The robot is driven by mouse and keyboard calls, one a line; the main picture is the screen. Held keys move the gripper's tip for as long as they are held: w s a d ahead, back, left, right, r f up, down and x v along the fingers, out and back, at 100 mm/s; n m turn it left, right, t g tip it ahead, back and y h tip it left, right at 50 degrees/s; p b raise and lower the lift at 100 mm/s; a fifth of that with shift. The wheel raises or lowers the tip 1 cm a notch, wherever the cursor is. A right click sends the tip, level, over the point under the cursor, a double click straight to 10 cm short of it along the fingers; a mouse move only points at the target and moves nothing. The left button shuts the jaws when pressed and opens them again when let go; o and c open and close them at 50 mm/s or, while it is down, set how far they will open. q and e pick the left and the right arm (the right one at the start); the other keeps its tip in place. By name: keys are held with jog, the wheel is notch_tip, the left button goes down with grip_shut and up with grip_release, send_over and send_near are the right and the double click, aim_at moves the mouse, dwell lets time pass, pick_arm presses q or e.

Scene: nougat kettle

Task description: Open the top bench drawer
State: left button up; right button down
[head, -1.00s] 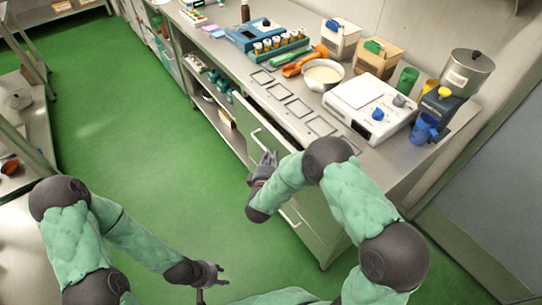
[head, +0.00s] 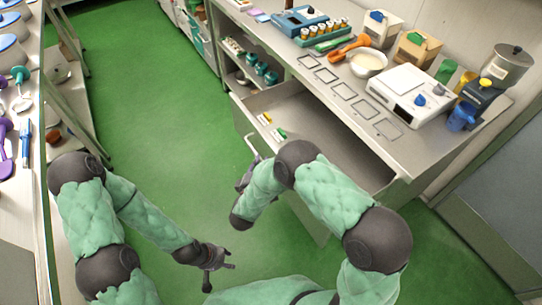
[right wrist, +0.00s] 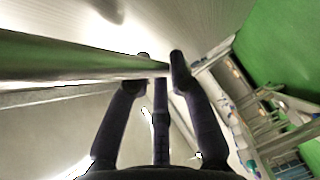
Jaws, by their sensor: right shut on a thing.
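The top bench drawer (head: 310,122) is pulled well out from under the bench top, and its inside shows in the head view. My right gripper (head: 246,174) is at the drawer's front, partly behind my own arm. In the right wrist view my right gripper (right wrist: 160,75) has its fingers closed around the metal handle bar (right wrist: 85,62). My left gripper (head: 222,268) hangs over the green floor, apart from the bench, with its fingers spread and nothing between them.
Small white, yellow and green items (head: 268,122) lie in the drawer. On the bench top stand a bowl (head: 368,63), a white appliance (head: 410,95) and a grinder (head: 500,75). A second table (head: 25,220) is at the left. The green floor (head: 170,120) between is clear.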

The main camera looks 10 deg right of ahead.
jog(key=shift+s+a+f, duration=0.1)
jog(key=shift+s+a, duration=0.15)
jog(key=shift+a, duration=0.35)
jog(key=shift+s+a, duration=0.2)
jog(key=shift+a, duration=0.35)
jog(key=c, duration=1.1)
grip_release()
jog(key=v, duration=1.2)
